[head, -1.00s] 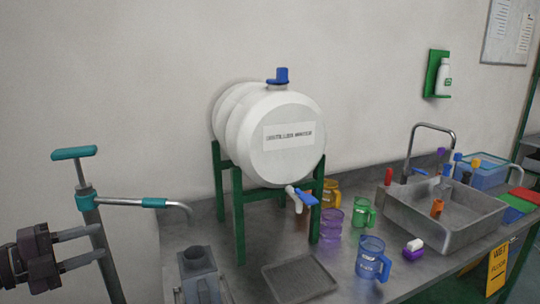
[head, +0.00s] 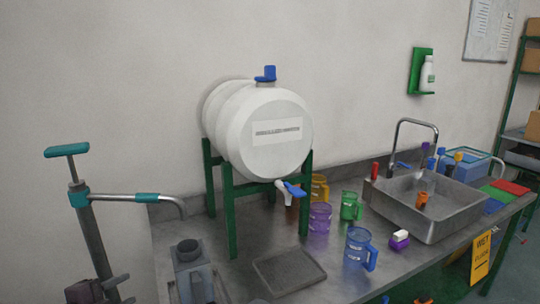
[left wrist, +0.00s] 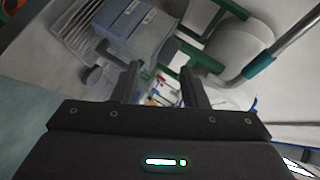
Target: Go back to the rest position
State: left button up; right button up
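My left gripper (head: 126,288) is at the bottom left of the head view, partly cut off by the lower edge, by the post of the pump with the teal handle (head: 66,150). In the left wrist view its two dark fingers (left wrist: 158,68) stand apart with nothing held between them. My right gripper is in neither view.
A steel bench carries a white barrel (head: 280,150) on a green stand (head: 231,215), a grey tray (head: 288,272), several coloured mugs and a sink (head: 430,222). A grey device (head: 193,270) stands near the bench's left end.

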pick_arm(q)
jog(key=s+d+f+n+g+y, duration=0.25)
jog(key=d+f+n, duration=0.2)
jog(key=f, duration=0.25)
jog(key=s+d+f+n+g+y, duration=0.1)
jog(key=s+d+f+n+g, duration=0.35)
jog(key=s, duration=0.45)
jog(key=s+d+f+n+g, duration=0.2)
jog(key=s+d+n+g, duration=0.1)
jog(key=s+d+n, duration=0.4)
jog(key=s+f+m+g, duration=0.1)
jog(key=s+f, duration=0.2)
jog(key=f, duration=2.7)
jog(key=s+a+f, duration=0.2)
jog(key=s+f, duration=0.7)
jog(key=s, duration=0.1)
jog(key=s+a+f+g, duration=0.1)
jog(key=s+a+f, duration=0.1)
jog(key=s+f, duration=0.6)
jog(key=shift+s+f+g, duration=0.3)
jog(key=shift+s+f, duration=0.1)
jog(key=shift+s, duration=0.5)
